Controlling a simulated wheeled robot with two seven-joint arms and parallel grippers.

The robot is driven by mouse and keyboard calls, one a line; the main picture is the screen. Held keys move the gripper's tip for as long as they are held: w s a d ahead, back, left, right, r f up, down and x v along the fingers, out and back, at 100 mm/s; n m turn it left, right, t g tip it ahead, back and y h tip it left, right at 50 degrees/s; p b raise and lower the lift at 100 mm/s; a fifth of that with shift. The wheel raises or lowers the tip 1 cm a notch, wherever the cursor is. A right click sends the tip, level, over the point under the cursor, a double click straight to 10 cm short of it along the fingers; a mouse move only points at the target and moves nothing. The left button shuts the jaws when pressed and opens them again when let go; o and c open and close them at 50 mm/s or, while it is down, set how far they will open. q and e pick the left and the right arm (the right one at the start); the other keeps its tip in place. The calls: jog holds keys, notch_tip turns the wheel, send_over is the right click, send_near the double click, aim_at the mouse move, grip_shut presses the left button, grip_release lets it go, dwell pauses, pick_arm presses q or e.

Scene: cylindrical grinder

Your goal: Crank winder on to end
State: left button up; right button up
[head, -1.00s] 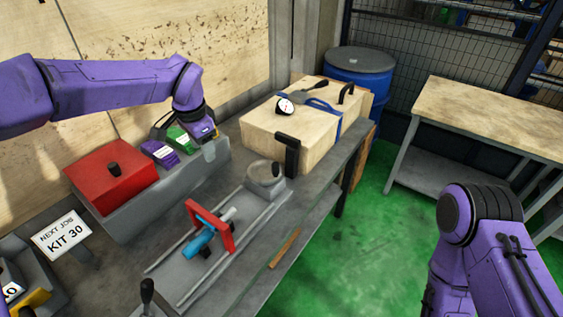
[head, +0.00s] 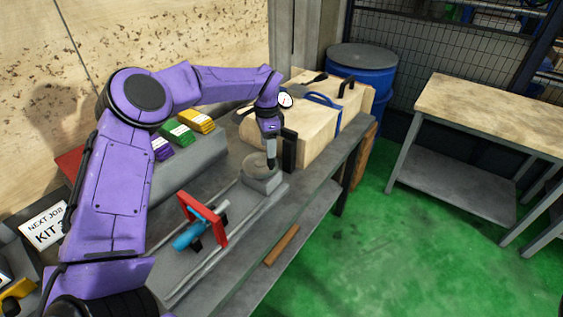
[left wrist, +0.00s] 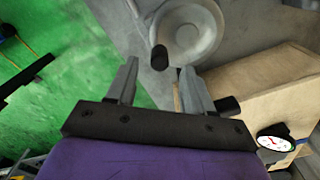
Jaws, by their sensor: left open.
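The winder (head: 255,164) is a round grey disc on a block at the far end of the railed machine bed. It also shows in the left wrist view (left wrist: 197,35), with a black crank knob (left wrist: 160,58) at its rim. My left gripper (head: 271,161) points down over the winder's right side. In the left wrist view the gripper (left wrist: 158,70) is open, and the knob shows between and just beyond its fingertips. I cannot tell whether the fingers touch it. My right gripper is out of view.
A red frame (head: 216,228) with a blue cylinder (head: 186,238) stands on the bed (head: 188,278). A wooden box (head: 307,148) and a dark upright post (head: 289,150) stand close behind the winder. Green, purple and yellow blocks lie to the left.

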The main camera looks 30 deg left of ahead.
aim_at(271, 161)
pick_arm(q)
jog(key=f, duration=0.2)
jog(key=f+p, duration=0.1)
jog(key=f, duration=0.1)
jog(key=f+p, duration=0.1)
jog(key=f, duration=0.1)
jog(key=shift+w+d+f, duration=0.25)
jog(key=shift+w+d, duration=0.05)
jog(key=shift+w, duration=0.05)
jog(key=shift+f, duration=0.35)
jog(key=shift+s+a, duration=0.1)
